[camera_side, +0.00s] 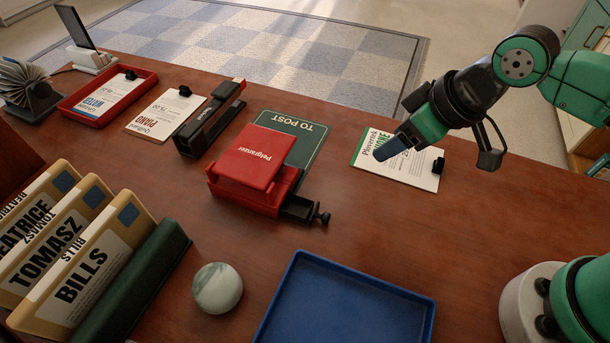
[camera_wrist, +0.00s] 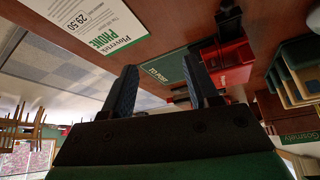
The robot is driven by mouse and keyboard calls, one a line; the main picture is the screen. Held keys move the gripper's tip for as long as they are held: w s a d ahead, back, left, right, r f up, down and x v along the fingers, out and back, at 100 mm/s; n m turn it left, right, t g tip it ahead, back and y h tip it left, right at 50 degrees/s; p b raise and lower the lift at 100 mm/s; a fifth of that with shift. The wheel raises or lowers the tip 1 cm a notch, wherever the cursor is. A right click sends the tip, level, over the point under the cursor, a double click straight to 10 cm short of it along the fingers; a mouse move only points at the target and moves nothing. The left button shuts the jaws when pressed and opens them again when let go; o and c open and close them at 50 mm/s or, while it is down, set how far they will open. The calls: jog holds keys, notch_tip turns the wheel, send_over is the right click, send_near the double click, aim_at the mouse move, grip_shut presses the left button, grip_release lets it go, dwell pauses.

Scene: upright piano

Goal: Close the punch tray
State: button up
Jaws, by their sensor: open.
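The red punch (camera_side: 262,158) sits on the desk with its base (camera_side: 240,197) toward the camera. Its black tray (camera_side: 299,208) sticks out of the base's right end, with a knob (camera_side: 323,217) at its outer tip. In the wrist view the red punch (camera_wrist: 232,62) is at upper right, partly behind a finger, with a black part (camera_wrist: 228,20) pointing up from it. My gripper (camera_side: 384,150) is above the desk, right of the punch and apart from it. In the wrist view my gripper (camera_wrist: 160,82) has its two fingers spread, with nothing between them.
A phone bill on a clipboard (camera_side: 410,166) lies below my gripper. A green "To Post" mat (camera_side: 307,142) lies behind the punch, a black stapler (camera_side: 210,118) to its left. A blue tray (camera_side: 345,305) and a round stone (camera_side: 217,288) are in front. Desk right of the tray is clear.

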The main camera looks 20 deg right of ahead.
aim_at(327, 216)
jog(key=s+a+f+n, duration=0.1)
jog(key=a, duration=0.1)
jog(key=s+a+f+n+g, duration=0.1)
jog(key=a+f, duration=0.1)
jog(key=a, duration=0.1)
jog(key=s+a+f+n+g+y, duration=0.1)
jog(key=a+n, duration=0.1)
jog(key=a, duration=0.1)
jog(key=shift+f, duration=0.15)
jog(key=shift+x, duration=2.7)
grip_shut()
